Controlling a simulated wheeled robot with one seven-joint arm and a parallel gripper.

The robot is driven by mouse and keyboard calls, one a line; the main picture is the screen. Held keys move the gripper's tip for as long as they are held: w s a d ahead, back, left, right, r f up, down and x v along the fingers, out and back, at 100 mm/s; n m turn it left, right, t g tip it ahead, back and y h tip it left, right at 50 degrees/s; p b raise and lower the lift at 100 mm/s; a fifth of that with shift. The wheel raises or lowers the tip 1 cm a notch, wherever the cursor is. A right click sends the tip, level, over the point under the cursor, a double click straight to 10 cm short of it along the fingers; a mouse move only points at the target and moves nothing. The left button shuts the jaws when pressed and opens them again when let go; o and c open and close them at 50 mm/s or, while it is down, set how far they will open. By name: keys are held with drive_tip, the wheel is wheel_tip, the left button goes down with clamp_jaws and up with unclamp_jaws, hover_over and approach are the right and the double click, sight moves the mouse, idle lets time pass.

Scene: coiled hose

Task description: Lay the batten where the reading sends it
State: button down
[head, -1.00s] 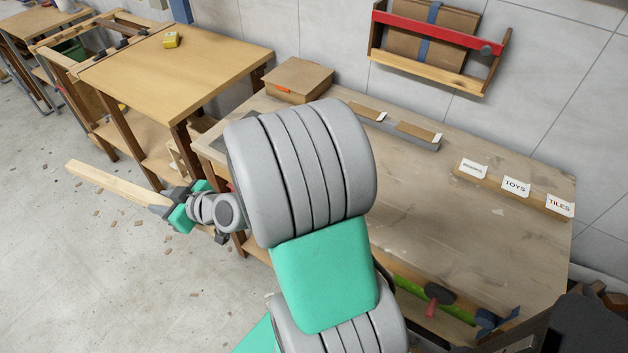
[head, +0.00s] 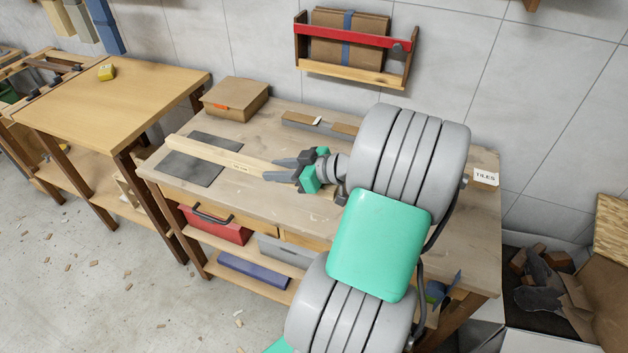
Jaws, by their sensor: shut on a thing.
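My gripper (head: 285,172) is shut on one end of a long pale wooden batten (head: 215,155). The batten reaches left from my gripper over the workbench (head: 290,125), across two dark grey mats. A small label with print too small to read is on the batten. I cannot tell whether the batten touches the bench top. One dark mat (head: 190,169) is nearer the bench front, and a second dark mat (head: 216,141) is behind it. A white card reading TILES (head: 485,177) stands at the right of the bench. My arm hides the bench between my gripper and that card.
A cardboard box (head: 236,98) sits at the bench's back left. A grey strip with brown pieces (head: 300,122) lies along the back. A wall rack (head: 352,55) hangs above. A red bin (head: 215,226) is under the bench. A wooden table (head: 110,95) stands to the left.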

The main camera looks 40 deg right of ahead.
drive_tip(key=s+d+f, duration=0.1)
drive_tip(key=d+f, duration=0.2)
drive_tip(key=d, duration=0.1)
drive_tip(key=s+d+f+p, duration=0.1)
drive_tip(key=s+d+f, duration=0.1)
drive_tip(key=d, duration=0.3)
drive_tip(key=s+d+f+p, duration=0.1)
drive_tip(key=d+f, duration=0.3)
drive_tip(key=shift+s+d+f, duration=0.2)
drive_tip(key=shift+s+d, duration=0.15)
drive_tip(key=shift+s, duration=0.05)
drive_tip(key=f+p, duration=0.1)
drive_tip(key=f, duration=0.2)
drive_tip(key=shift+d+f, duration=0.2)
drive_tip(key=shift+f, duration=0.1)
drive_tip(key=shift+f, duration=0.15)
drive_tip(key=c, duration=1.1)
unclamp_jaws()
